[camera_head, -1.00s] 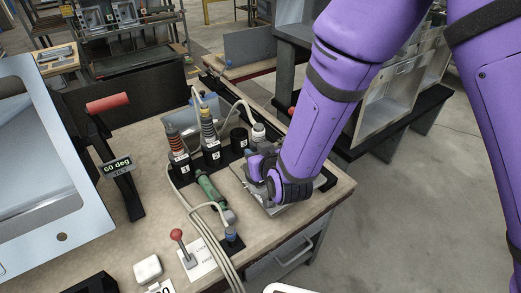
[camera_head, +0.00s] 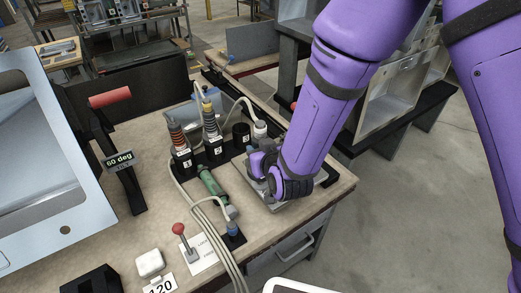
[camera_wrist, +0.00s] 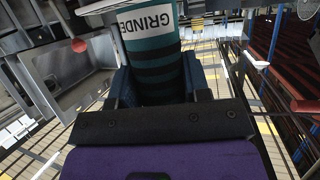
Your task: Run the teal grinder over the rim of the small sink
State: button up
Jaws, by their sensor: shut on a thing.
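My gripper (camera_wrist: 158,85) is shut on the teal grinder (camera_wrist: 160,65), a cylinder with dark bands and a white label reading "GRINDE". One finger shows on each side of it in the wrist view. The grinder's working end is out of frame. In the head view my gripper (camera_head: 264,165) is low over the right end of the bench, and the grinder cannot be made out there. A steel sink (camera_head: 52,185) stands tilted at the left, well apart from my gripper; I cannot tell its size class. A grey basin (camera_wrist: 88,82) shows left in the wrist view.
A "60 deg" stand (camera_head: 121,172) with a red handle is beside the sink. Numbered tool holders (camera_head: 183,160), a green cylindrical tool (camera_head: 212,184), cables (camera_head: 203,235) and a red-knobbed lever (camera_head: 186,242) crowd the bench between. The bench (camera_head: 150,215) has some bare top.

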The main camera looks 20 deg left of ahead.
aim_at(264, 137)
jog(key=shift+f, duration=0.4)
jog(key=shift+d, duration=0.1)
dwell(0.3)
jog(key=shift+s+d+r, duration=0.15)
jog(key=shift+s+d, duration=0.6)
jog(key=shift+d, duration=0.05)
jog(key=shift+r, duration=3.45)
jog(key=shift+w+a+f, duration=0.25)
jog(key=shift+a+f, duration=0.05)
jog(key=shift+f, duration=0.7)
jog(key=shift+w+a+f, duration=0.3)
jog(key=shift+a+f, duration=0.05)
jog(key=shift+f, duration=0.7)
jog(key=shift+w+a+f, duration=0.25)
jog(key=shift+a+f, duration=0.05)
jog(key=shift+f, duration=0.7)
jog(key=shift+f, duration=0.6)
